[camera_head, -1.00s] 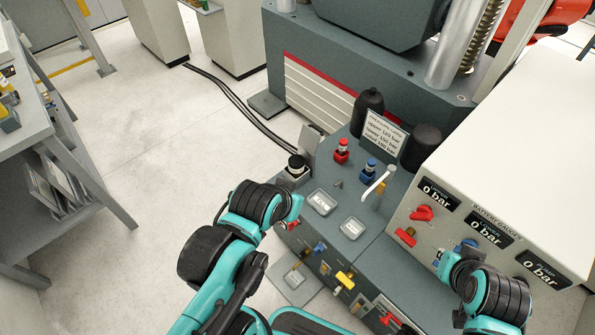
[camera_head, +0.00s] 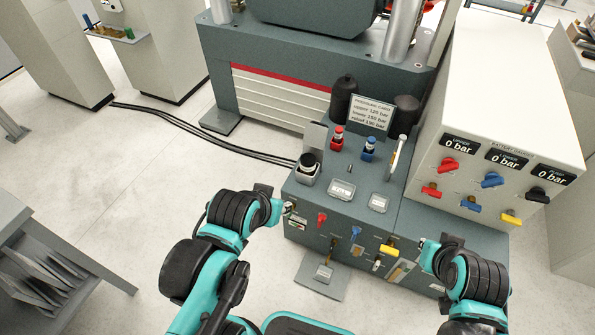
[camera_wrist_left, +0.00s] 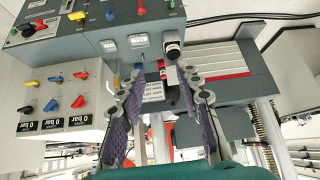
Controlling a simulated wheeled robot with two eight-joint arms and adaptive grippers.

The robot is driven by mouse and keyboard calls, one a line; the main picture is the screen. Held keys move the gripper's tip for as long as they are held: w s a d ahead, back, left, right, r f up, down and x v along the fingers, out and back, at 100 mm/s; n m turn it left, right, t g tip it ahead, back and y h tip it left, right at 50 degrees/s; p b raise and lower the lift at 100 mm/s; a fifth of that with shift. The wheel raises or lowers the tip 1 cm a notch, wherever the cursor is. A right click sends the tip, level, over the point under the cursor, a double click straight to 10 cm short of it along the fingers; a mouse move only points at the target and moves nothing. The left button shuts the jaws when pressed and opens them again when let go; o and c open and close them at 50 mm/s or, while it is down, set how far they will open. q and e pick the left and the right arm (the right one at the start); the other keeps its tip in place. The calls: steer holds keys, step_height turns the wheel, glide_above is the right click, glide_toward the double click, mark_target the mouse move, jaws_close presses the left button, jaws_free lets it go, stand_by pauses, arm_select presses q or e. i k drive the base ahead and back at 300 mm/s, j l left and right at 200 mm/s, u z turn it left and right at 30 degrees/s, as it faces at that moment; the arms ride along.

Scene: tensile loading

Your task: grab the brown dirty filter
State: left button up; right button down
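I cannot make out a brown dirty filter for certain in any view. A dark cylinder with a pale ring (camera_head: 307,165) stands in an open-lidded holder at the left end of the grey control console (camera_head: 345,225); it also shows in the left wrist view (camera_wrist_left: 173,50). My left gripper (camera_head: 284,206) is in front of the console's left end, below that holder. In the left wrist view the left gripper (camera_wrist_left: 160,78) has its purple-padded fingers apart with nothing between them. My right gripper (camera_head: 424,245) is by the console's right front; its fingers are too hidden to judge.
Red (camera_head: 337,138) and blue (camera_head: 368,148) knobs, a sign (camera_head: 371,111) and two black cylinders rise from the console. A white gauge box (camera_head: 500,130) stands at right. A grey rack (camera_head: 50,270) is at lower left.

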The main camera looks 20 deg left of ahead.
mark_target(307, 161)
steer(key=j+z, duration=0.3)
steer(key=j, duration=0.4)
steer(key=j+z, duration=0.35)
steer(key=j, duration=0.4)
steer(key=j+z, duration=0.3)
steer(key=j, duration=0.45)
steer(key=i+j+z, duration=0.15)
steer(key=j, duration=0.35)
steer(key=i+j+z, duration=0.15)
steer(key=j, duration=0.3)
steer(key=j+z, duration=0.15)
steer(key=j, duration=0.35)
steer(key=i, duration=0.05)
